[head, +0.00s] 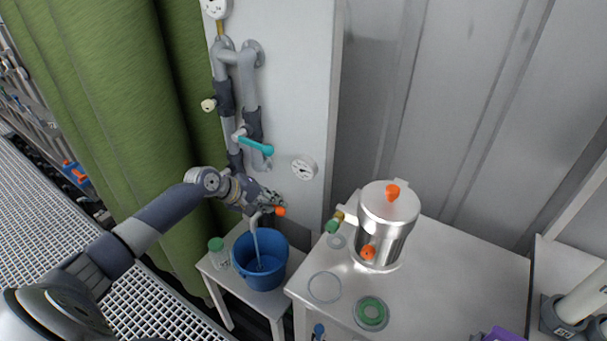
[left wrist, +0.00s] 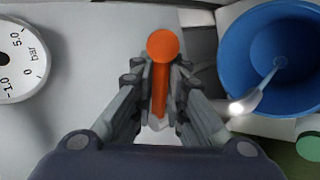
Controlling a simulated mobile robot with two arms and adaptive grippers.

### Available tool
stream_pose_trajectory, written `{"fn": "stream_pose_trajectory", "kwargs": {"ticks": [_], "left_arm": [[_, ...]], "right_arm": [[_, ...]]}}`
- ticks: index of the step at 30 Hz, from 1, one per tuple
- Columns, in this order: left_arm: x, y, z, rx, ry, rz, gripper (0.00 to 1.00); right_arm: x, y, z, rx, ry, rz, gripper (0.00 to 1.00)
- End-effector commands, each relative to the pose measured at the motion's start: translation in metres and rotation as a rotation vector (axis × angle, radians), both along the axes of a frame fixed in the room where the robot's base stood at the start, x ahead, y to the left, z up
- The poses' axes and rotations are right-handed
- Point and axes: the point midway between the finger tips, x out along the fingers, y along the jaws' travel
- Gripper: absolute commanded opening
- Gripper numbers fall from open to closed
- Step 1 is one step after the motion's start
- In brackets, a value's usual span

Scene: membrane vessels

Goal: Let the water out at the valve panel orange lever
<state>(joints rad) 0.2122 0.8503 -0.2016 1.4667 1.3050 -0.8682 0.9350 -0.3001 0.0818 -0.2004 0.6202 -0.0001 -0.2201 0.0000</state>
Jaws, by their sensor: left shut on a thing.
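The orange lever (head: 280,211) is at the bottom of the valve panel (head: 287,120). My left gripper (head: 268,203) is shut on it. In the left wrist view the orange lever (left wrist: 160,75) stands between the two fingers of my left gripper (left wrist: 160,90), its round end showing beyond them. A stream of water (head: 257,240) runs from the spout below the lever into the blue bucket (head: 241,268). The stream and the blue bucket (left wrist: 236,62) also show in the left wrist view. The valve body is largely hidden by the gripper. My right gripper is not in view.
The bucket stands on a small white table beside a green-capped jar (head: 218,256). A steel vessel (head: 388,235) with orange knobs stands on the white table at right, with rings lying in front. A teal lever (head: 255,145) and gauge (head: 304,168) sit above my gripper.

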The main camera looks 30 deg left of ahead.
Motion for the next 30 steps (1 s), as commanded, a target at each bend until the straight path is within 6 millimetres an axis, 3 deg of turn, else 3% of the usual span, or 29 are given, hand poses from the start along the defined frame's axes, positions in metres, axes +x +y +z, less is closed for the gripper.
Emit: {"fn": "stream_pose_trajectory", "kwargs": {"ticks": [1, 7, 17, 30], "left_arm": [[-0.003, -0.003, -0.009, -0.002, 0.009, -0.031, 0.0], [-0.007, 0.0, -0.009, -0.004, 0.008, -0.14, 0.0], [-0.012, 0.002, -0.006, -0.006, 0.009, -0.246, 0.0], [-0.018, 0.014, -0.007, -0.005, 0.006, -0.525, 0.0]], "right_arm": [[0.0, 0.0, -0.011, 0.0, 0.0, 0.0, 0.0], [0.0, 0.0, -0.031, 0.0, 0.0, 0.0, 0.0], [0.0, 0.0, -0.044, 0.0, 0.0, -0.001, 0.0], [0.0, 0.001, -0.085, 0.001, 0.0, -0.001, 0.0]]}}
